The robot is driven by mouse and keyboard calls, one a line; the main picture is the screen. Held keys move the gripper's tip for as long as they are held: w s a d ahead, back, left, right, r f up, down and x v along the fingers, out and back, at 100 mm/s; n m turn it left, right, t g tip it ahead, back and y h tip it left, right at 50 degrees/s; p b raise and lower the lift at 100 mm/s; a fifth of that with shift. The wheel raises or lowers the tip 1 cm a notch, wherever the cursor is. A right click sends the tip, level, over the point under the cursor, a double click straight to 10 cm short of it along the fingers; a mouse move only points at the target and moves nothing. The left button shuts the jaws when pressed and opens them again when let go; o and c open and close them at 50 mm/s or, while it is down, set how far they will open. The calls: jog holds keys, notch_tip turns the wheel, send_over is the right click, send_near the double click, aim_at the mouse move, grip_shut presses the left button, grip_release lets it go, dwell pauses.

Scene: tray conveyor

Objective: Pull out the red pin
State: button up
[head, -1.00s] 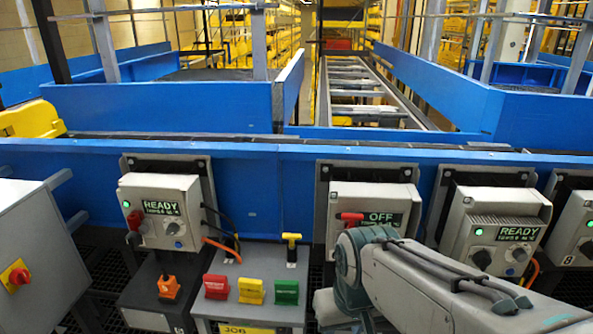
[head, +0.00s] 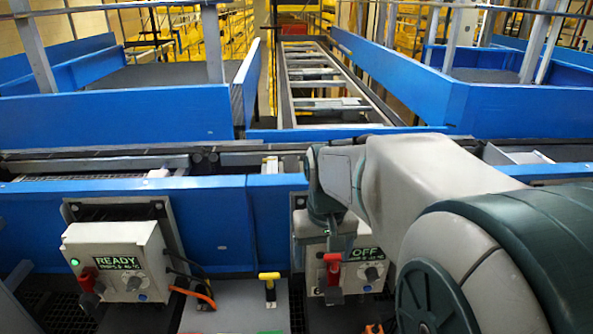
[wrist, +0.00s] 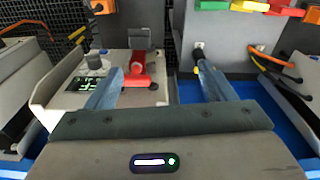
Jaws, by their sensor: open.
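The red pin (head: 332,268) has a T-shaped handle and sits on the front of the grey box marked OFF (head: 372,274). In the wrist view the red pin (wrist: 139,80) shows between the fingers, nearer the left one. My gripper (wrist: 160,70) is open and empty, with a wide gap between its fingers. In the wrist view the left finger overlaps the OFF box (wrist: 62,98). In the head view my wrist hangs just above and in front of the OFF box and hides part of it. I cannot tell how deep the fingers reach.
Red, yellow and green blocks (wrist: 249,6) show in the wrist view. Blue conveyor walls (head: 120,212) run behind.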

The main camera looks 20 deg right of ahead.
notch_tip(320, 180, up, 5)
jog(key=m+p, duration=0.1)
jog(key=p, duration=0.2)
send_over(335, 255)
jog(key=shift+g, duration=0.4)
notch_tip(335, 255, down, 14)
jog(key=shift+f, duration=0.1)
jog(key=c, duration=1.1)
jog(key=shift+o, duration=0.2)
jog(key=shift+r+p, duration=0.2)
jog(key=shift+p, duration=0.1)
jog(key=shift+r+p, duration=2.05)
jog(key=shift+r, duration=0.65)
